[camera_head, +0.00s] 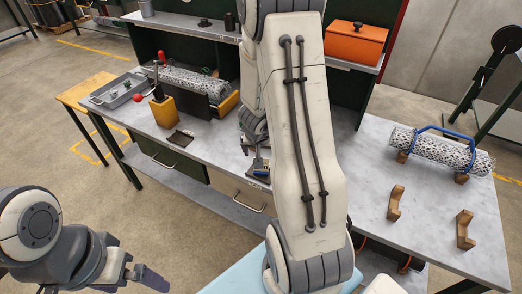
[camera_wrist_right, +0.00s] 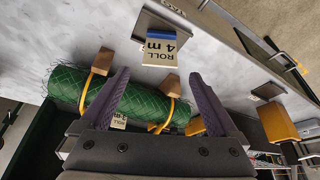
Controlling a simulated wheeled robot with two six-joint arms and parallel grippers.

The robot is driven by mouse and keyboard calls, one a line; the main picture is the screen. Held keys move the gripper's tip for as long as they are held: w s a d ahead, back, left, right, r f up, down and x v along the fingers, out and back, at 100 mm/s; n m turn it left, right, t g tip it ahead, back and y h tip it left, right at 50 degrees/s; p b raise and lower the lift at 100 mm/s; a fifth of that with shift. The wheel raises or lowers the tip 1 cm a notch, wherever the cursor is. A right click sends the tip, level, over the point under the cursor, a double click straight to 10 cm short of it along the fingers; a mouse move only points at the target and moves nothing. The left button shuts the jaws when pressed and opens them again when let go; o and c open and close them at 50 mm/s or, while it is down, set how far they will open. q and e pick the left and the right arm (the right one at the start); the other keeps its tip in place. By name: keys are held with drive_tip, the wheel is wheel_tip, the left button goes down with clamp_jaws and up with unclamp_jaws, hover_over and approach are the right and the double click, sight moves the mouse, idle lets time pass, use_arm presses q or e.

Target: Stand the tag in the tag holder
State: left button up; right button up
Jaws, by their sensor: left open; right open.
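The tag (camera_wrist_right: 160,52), cream with a blue strip and "ROLL 4 m" printed on it, is at the edge of a grey plate-like tag holder (camera_wrist_right: 178,26) in the right wrist view. I cannot tell whether it stands in a slot. In the head view the tag (camera_head: 262,174) is at the table's front edge, beside my right arm. My right gripper (camera_wrist_right: 160,75) is open and empty, apart from the tag, with a green mesh roll (camera_wrist_right: 135,98) beyond its fingers. In the head view my arm hides much of it. My left gripper (camera_head: 152,280) is open and empty at lower left, off the table.
A second plate (camera_head: 181,139) lies to the left on the table. A grey mesh roll (camera_head: 182,82) sits by yellow blocks (camera_head: 164,110) and a tray (camera_head: 118,92). Another mesh roll (camera_head: 440,149) with a blue handle lies right, near wooden cradles (camera_head: 396,203). An orange box (camera_head: 355,44) is on the shelf.

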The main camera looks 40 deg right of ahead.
use_arm(q)
wheel_tip(320, 180, up, 2)
drive_tip(key=shift+r+p, duration=0.25)
drive_tip(key=shift+p, duration=0.55)
use_arm(e)
drive_tip(key=v, duration=0.3)
drive_tip(key=shift+s+a+r, duration=0.1)
drive_tip(key=shift+r, duration=0.15)
drive_tip(key=shift+f, duration=0.1)
drive_tip(key=b+x, duration=0.9)
drive_tip(key=x, duration=0.4)
drive_tip(key=shift+r+p, duration=0.85)
drive_tip(key=shift+r, duration=0.1)
drive_tip(key=shift+a+r+p, duration=0.1)
drive_tip(key=shift+r+p, duration=0.35)
drive_tip(key=shift+r, duration=0.1)
use_arm(q)
wheel_tip(320, 180, down, 6)
drive_tip(key=shift+f, duration=0.15)
drive_tip(key=shift+f, duration=0.1)
use_arm(e)
drive_tip(key=shift+s, duration=0.1)
